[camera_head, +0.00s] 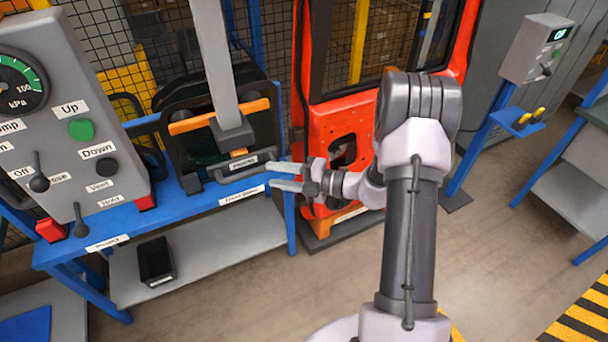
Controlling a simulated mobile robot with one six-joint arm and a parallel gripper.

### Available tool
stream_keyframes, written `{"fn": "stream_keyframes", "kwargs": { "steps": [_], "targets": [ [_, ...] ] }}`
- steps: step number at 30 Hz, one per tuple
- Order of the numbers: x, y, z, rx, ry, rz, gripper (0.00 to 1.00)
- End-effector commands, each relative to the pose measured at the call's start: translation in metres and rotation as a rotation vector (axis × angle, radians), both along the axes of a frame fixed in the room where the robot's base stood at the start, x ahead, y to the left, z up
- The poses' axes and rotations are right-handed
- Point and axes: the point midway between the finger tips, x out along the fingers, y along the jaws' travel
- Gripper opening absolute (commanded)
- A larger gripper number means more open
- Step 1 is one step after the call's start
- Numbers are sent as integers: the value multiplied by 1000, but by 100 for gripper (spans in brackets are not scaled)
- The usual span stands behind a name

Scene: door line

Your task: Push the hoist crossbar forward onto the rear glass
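The hoist crossbar (190,124) is an orange horizontal bar on a grey block, at the bottom of a grey vertical mast (214,50). It hangs in front of dark glass (262,128) standing on the blue bench, which I take to be the rear glass. The bar and block hide part of the glass, and I cannot tell whether they touch it. My gripper (270,175) points left, its two pale fingers apart with nothing between them.
A grey control panel (75,130) with Up and Down buttons and levers stands left. An orange-red door frame (320,130) stands behind my gripper. A black tray (155,262) lies on the lower shelf. A control post (540,50) stands right.

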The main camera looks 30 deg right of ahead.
Motion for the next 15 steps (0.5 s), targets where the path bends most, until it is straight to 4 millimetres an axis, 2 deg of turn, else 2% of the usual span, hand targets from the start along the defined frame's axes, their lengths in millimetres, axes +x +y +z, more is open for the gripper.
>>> {"fn": "stream_keyframes", "kwargs": {
  "steps": [3, 7, 10, 15],
  "targets": [
    [-26, -28, 8, 0, 0, -6, 40],
    [-47, -50, 12, 1, -1, -4, 40],
    [-57, -59, 13, 0, -2, -2, 40],
    [-62, -64, 14, 0, -2, -1, 40]
  ]
}}
